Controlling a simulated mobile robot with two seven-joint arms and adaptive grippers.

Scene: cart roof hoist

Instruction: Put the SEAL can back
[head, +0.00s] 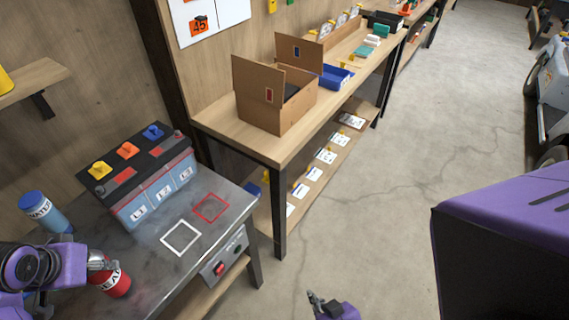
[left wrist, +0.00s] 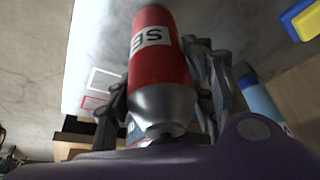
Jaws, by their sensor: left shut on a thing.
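The SEAL can (head: 115,284) is red with a white label and a silver end; it also shows in the left wrist view (left wrist: 157,65). My left gripper (head: 98,262) is shut on it, with fingers on both sides of the can in the left wrist view (left wrist: 160,100). The can looks tilted in the head view, over the near left part of the dark metal bench (head: 160,262). I cannot tell whether it touches the bench. A white square outline (head: 181,237) and a red square outline (head: 210,208) are marked on the bench. My right gripper (head: 318,300) is low at the bottom edge, its jaws unclear.
A blue WATER can (head: 42,211) stands left on the bench. A battery-like box (head: 150,185) with coloured knobs sits behind the outlines. A wooden bench (head: 215,118) with cardboard boxes (head: 275,98) and a blue bin (head: 336,77) runs behind. A purple body (head: 505,225) stands right; floor between is clear.

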